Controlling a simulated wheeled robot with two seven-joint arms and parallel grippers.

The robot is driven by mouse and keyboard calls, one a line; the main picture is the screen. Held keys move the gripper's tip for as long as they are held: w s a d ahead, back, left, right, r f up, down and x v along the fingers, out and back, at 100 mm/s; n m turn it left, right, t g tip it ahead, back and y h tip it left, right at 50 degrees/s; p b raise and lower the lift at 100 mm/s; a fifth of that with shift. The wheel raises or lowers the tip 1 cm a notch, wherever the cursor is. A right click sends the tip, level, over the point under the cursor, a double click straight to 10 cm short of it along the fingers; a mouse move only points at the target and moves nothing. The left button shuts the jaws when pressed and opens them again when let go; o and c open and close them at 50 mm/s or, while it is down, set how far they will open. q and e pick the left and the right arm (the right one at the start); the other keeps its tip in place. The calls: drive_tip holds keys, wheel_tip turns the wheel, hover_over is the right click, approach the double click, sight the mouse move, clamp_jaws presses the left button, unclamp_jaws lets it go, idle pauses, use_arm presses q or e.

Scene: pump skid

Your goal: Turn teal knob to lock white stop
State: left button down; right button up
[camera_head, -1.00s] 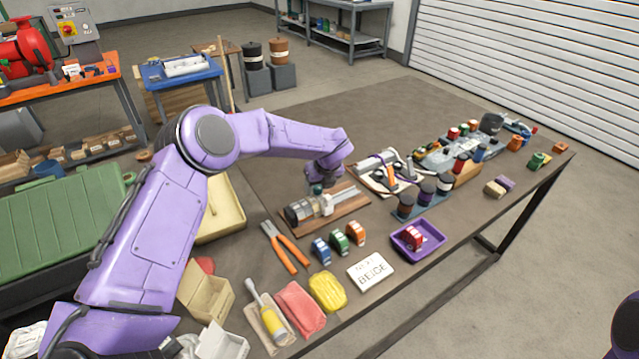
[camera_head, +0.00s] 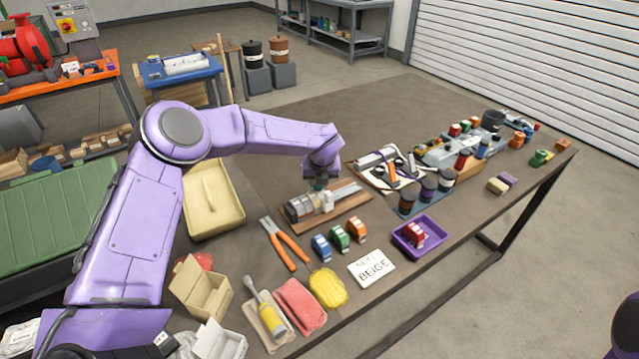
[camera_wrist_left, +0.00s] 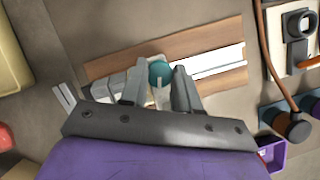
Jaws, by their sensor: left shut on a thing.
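The teal knob (camera_wrist_left: 161,72) sits between the two fingers of my left gripper (camera_wrist_left: 157,82) in the left wrist view. The fingers are shut on it from either side. In the head view my left gripper (camera_head: 320,185) reaches down over the fixture on a wooden board (camera_head: 345,213), and it hides most of the knob. The white stop (camera_head: 327,203) shows just below the fingers, beside the grey cylinder body (camera_head: 298,207). A pale rail (camera_head: 346,190) runs to the right; it also shows in the wrist view (camera_wrist_left: 215,62). My right gripper is out of view.
Orange-handled pliers (camera_head: 287,245) and several coloured blocks (camera_head: 340,239) lie in front of the fixture. A purple tray (camera_head: 436,240) holds a red block. A white tray of tools (camera_head: 385,170) stands close to the right. A cream bin (camera_head: 228,215) is at left.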

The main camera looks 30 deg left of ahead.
use_arm(q)
drive_tip(key=m, duration=0.2)
drive_tip(key=m+h, duration=0.1)
drive_tip(key=shift+s+a+m+t, duration=0.1)
drive_tip(key=shift+a+m+t, duration=0.05)
drive_tip(key=shift+m+t, duration=0.2)
drive_tip(key=m+h, duration=0.2)
drive_tip(key=m, duration=0.3)
drive_tip(key=shift+a+m+p, duration=0.15)
drive_tip(key=shift+m+p, duration=0.1)
drive_tip(key=shift+p, duration=0.05)
drive_tip(key=m+h, duration=0.1)
drive_tip(key=m, duration=0.2)
drive_tip(key=shift+a+f+h+b, duration=0.1)
drive_tip(key=shift+f+h+b, duration=0.05)
drive_tip(key=shift+h+b, duration=0.15)
drive_tip(key=shift+m+h+b, duration=0.35)
drive_tip(key=shift+m+h, duration=0.05)
drive_tip(key=shift+m, duration=0.7)
drive_tip(key=c, duration=0.8)
unclamp_jaws()
